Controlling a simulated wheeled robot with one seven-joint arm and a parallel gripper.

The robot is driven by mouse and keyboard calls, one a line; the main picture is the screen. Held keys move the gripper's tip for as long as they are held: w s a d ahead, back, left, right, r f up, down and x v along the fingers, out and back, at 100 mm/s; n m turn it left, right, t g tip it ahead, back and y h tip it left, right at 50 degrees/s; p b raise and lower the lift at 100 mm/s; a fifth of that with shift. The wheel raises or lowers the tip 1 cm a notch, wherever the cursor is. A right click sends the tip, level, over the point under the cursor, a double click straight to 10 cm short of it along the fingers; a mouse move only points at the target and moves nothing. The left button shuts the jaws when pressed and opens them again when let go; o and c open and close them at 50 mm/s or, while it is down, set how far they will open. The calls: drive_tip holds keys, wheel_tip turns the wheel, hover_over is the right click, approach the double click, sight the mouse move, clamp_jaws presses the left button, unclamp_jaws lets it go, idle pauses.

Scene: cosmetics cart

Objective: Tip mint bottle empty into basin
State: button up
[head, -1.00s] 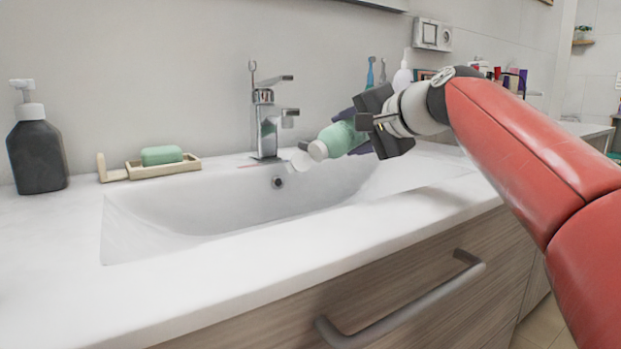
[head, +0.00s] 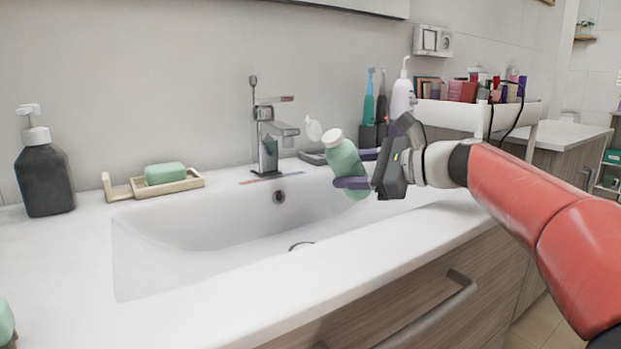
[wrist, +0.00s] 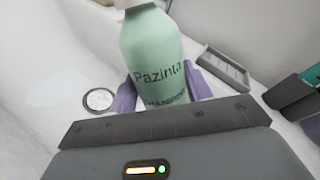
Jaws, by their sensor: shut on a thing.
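The mint bottle (head: 346,163) is held above the right part of the white basin (head: 190,245). Its white cap is flipped open, and its top leans up and to the left in the head view. My gripper (head: 362,168) is shut on the bottle, with purple fingers on both sides of it. In the wrist view the mint bottle (wrist: 152,60) shows dark lettering, and its top is cut off by the frame edge. The basin drain (wrist: 99,99) lies below and left of it. No liquid is seen leaving the bottle.
The faucet (head: 268,135) stands behind the basin, left of the bottle. A soap dish (head: 190,183) with green soap (head: 165,173) and a dark pump bottle (head: 45,175) are at left. A toothbrush holder (head: 368,137) and white pump bottle (head: 401,95) stand behind my gripper.

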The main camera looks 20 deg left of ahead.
drive_tip(key=shift+w+d+r+m+y+p, duration=0.1)
drive_tip(key=shift+w+d+m+y+p, duration=0.2)
drive_tip(key=shift+m+p, duration=0.35)
drive_tip(key=shift+w+r+m+g+p, duration=0.15)
drive_tip(key=shift+r+m+g+p, duration=0.15)
drive_tip(key=shift+r+m+p, duration=0.55)
drive_tip(key=shift+w+r+m+y+p, duration=0.25)
drive_tip(key=shift+y+p, duration=0.25)
drive_tip(key=shift+p, duration=0.55)
drive_tip(key=shift+d+m, duration=0.1)
drive_tip(key=shift+m, duration=0.45)
drive_tip(key=shift+r+m+y, duration=0.35)
drive_tip(key=shift+m+y, duration=0.05)
drive_tip(key=shift+m, duration=0.2)
